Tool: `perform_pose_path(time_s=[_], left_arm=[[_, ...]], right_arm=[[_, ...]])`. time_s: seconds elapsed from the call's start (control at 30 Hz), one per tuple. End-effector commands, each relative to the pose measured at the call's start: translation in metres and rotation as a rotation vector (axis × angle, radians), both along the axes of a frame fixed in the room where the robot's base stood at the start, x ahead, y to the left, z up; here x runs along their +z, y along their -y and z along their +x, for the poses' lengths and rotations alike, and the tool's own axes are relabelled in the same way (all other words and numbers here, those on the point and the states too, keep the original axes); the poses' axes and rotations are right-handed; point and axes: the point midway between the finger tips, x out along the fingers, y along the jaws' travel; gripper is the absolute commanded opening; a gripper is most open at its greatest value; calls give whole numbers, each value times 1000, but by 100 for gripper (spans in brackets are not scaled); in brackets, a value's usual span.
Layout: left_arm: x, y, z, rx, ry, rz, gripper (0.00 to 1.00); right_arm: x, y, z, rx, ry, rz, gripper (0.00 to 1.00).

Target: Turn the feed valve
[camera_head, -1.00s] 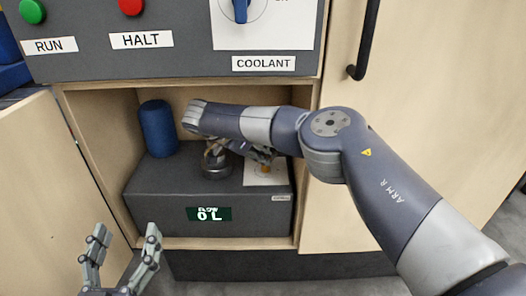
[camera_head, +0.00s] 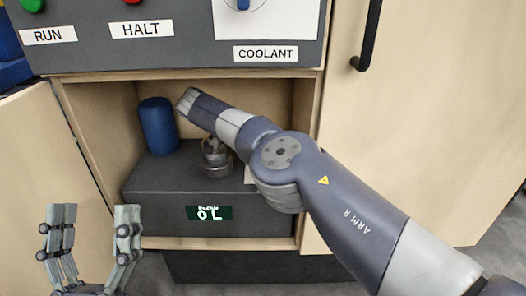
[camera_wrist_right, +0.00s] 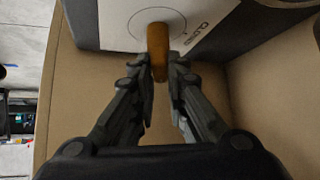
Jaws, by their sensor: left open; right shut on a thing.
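The feed valve shows in the right wrist view as an orange-brown handle (camera_wrist_right: 158,45) on a white plate (camera_wrist_right: 195,40) with a printed circle and a partly readable label. My right gripper (camera_wrist_right: 160,68) has its fingers closed on both sides of this handle. In the head view my right arm hides the handle and most of the plate. A grey metal round fitting (camera_head: 217,168) shows on top of the dark box (camera_head: 150,181) beside the arm. My left gripper (camera_head: 95,210) is open and empty at the lower left, in front of the cabinet.
A blue cylinder (camera_head: 158,126) stands on the box's left. The panel with the COOLANT label (camera_head: 265,53) hangs above the opening. Wooden doors flank it; the right one has a black handle (camera_head: 368,38).

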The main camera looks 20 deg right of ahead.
Motion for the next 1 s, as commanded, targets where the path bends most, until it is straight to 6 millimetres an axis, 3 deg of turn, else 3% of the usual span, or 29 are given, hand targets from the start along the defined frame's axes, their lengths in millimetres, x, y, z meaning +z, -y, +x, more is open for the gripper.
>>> perform_pose_path(time_s=[0.37, 0.4, 0.47, 1.0], left_arm=[[0, 0, -1, 0, 5, -1, 70], [0, 0, -1, 0, 4, -1, 70], [0, 0, -1, 0, 5, -1, 70], [1, 0, 0, -1, 3, -2, 70]], right_arm=[[-2, 3, 0, -4, 0, 0, 0], [-2, 3, 0, -4, 0, 0, 22], [-3, 3, 0, -4, -1, 0, 33], [-1, 1, 0, -1, -3, 1, 33]])
